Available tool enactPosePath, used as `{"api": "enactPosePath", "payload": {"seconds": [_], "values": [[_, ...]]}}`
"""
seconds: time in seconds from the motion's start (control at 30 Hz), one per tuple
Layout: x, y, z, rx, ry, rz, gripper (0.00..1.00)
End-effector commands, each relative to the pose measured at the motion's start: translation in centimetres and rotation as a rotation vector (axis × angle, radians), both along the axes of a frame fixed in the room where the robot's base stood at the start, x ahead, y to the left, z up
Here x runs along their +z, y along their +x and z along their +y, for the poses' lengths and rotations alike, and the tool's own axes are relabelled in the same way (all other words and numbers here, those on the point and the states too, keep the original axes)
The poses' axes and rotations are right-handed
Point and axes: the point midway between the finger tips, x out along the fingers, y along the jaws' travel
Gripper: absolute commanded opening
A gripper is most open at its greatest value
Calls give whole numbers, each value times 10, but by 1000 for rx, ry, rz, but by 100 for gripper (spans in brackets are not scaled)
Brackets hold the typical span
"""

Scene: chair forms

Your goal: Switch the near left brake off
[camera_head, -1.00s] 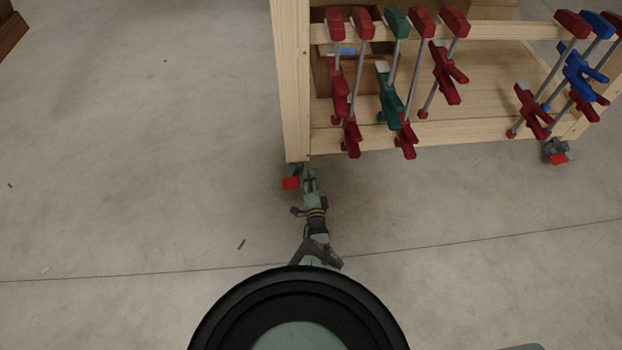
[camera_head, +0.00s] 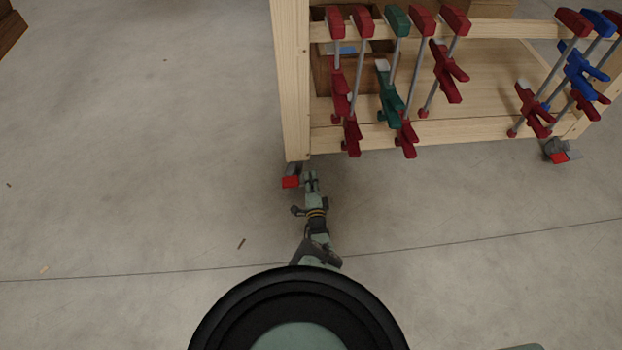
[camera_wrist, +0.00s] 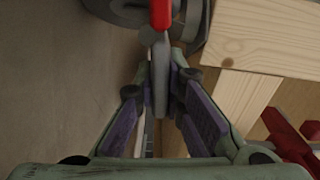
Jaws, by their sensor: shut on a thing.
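The near left brake is a red tab (camera_head: 291,182) on the caster under the left front leg of the wooden cart. My gripper (camera_head: 310,175) is low by the floor, just right of the red tab in the head view. In the wrist view the red tab (camera_wrist: 160,14) shows edge-on at the top, with a grey metal strip in line below it. My gripper (camera_wrist: 160,88) has its two purple-padded fingers closed around this grey strip, which looks like part of the brake. The exact contact is partly hidden. The grey caster wheel (camera_wrist: 118,10) is behind.
The cart's wooden leg (camera_head: 292,90) rises above the caster. Several red, green and blue clamps hang from its front rail (camera_head: 490,29). Another caster with a red tab (camera_head: 558,157) is at the right. The concrete floor to the left and front is clear.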

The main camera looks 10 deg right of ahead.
Motion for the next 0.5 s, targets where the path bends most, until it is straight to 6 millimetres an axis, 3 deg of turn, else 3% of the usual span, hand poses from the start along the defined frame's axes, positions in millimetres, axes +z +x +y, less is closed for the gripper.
{"api": "enactPosePath", "payload": {"seconds": [0.5], "values": [[-14,0,-2,-1,314,-1,0]]}}
